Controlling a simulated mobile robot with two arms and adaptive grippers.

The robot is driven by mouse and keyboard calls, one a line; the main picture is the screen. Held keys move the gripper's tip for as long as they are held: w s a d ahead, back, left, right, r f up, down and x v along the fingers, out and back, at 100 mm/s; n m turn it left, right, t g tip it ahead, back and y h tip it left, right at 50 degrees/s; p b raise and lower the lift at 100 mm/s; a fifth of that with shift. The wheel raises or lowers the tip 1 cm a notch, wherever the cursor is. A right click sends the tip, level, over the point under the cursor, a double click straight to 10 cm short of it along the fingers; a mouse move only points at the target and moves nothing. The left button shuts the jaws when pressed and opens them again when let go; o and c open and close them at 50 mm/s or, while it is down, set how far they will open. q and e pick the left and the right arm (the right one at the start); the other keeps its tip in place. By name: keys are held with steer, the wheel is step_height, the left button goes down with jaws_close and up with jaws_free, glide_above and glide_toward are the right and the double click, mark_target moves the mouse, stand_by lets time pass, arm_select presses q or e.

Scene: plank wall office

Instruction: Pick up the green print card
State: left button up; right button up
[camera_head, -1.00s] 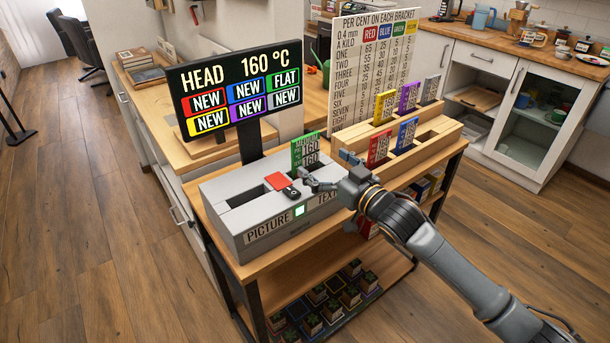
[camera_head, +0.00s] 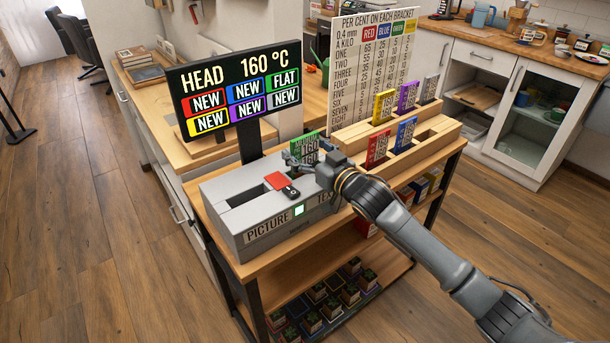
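The green print card (camera_head: 307,141) stands upright in the text-side slot of a grey box (camera_head: 235,228). Its green top edge and some white print show; its lower part is hidden behind my gripper. My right gripper (camera_head: 296,163) reaches in from the right, with its fingers at the front and left side of the card. I cannot tell whether the fingers touch the card or how far apart they are. My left gripper is not in view.
A wooden rack (camera_head: 440,129) holds red, blue, yellow, purple and grey cards. A display (camera_head: 233,89) and a per-cent chart (camera_head: 345,60) stand behind. Plants sit on the lower shelf.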

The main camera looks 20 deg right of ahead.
steer(key=c, duration=1.1)
steer(key=shift+r, duration=0.15)
steer(key=shift+c, duration=0.6)
